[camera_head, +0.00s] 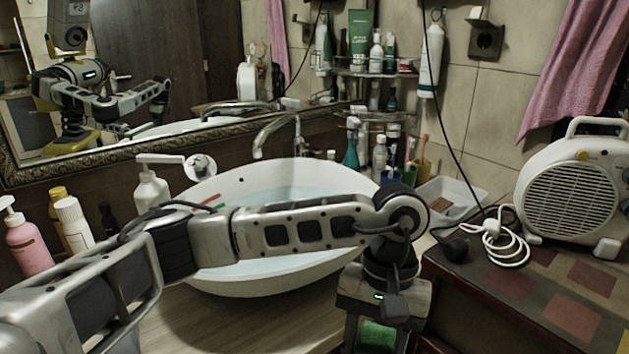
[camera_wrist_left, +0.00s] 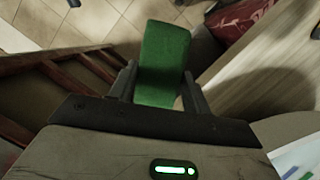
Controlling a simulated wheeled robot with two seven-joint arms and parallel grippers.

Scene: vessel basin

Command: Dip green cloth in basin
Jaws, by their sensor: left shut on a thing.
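The green cloth (camera_wrist_left: 163,60) is between the fingers of my left gripper (camera_wrist_left: 158,85), which is shut on it. In the head view my left arm reaches across the front of the basin. The left gripper (camera_head: 376,345) points down at the bottom edge, with part of the green cloth (camera_head: 377,334) showing between its fingers. The white basin (camera_head: 262,284) holds pale water (camera_head: 290,196) and stands behind my left arm, to the left of the gripper. The cloth is outside the basin, beyond its right front side. My right gripper is not in view.
A faucet (camera_head: 272,132) rises behind the basin. Bottles (camera_head: 72,222) stand on the left. A white heater (camera_head: 574,188) and coiled white cable (camera_head: 497,246) sit on the cabinet (camera_head: 539,303) at right. A grey tray (camera_head: 449,197) and shelf of toiletries are behind.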

